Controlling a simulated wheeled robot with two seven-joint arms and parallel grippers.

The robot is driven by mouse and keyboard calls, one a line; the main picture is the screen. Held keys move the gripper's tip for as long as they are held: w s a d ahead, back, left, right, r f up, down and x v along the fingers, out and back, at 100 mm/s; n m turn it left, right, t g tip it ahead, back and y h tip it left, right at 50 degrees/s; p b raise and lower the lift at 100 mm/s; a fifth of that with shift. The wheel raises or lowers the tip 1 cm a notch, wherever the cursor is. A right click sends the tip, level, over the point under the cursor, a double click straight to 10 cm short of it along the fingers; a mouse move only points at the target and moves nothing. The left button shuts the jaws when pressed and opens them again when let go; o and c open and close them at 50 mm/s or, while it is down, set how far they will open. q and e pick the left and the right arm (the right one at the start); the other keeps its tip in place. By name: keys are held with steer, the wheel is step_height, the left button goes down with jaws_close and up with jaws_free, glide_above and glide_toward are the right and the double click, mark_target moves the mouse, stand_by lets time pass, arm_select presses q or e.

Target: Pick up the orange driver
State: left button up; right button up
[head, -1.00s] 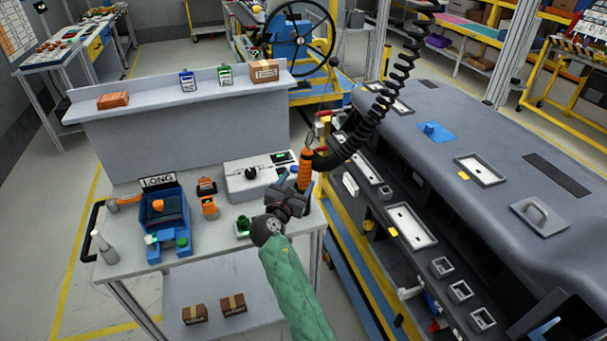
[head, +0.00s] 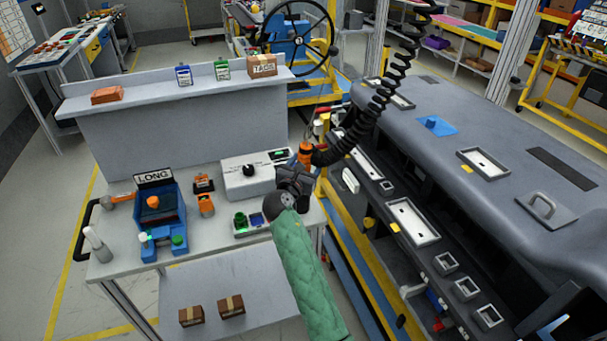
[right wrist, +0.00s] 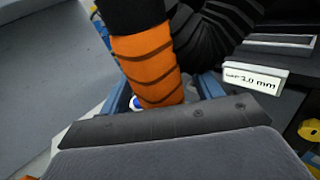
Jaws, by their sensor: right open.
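The orange driver (head: 305,154) hangs upright from a black coiled hose, above the right end of the grey bench. In the head view its lower part is hidden behind my right gripper (head: 303,173). In the right wrist view the banded orange body of the driver (right wrist: 150,68) stands between the two blue fingers of my right gripper (right wrist: 163,92). The jaws are open around it. Whether a finger touches it I cannot tell. My left gripper is not in view.
The bench holds a blue LONG fixture (head: 172,222), a grey box with a black knob (head: 232,181) and a green-lit button unit (head: 248,222). The large dark dashboard module (head: 480,130) lies close on the right. The coiled hose (head: 368,120) rises beside it.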

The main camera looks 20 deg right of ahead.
steer(key=shift+w+d, duration=0.1)
steer(key=c, duration=1.2)
steer(key=shift+r, duration=0.1)
jaws_close()
steer(key=shift+r, duration=0.1)
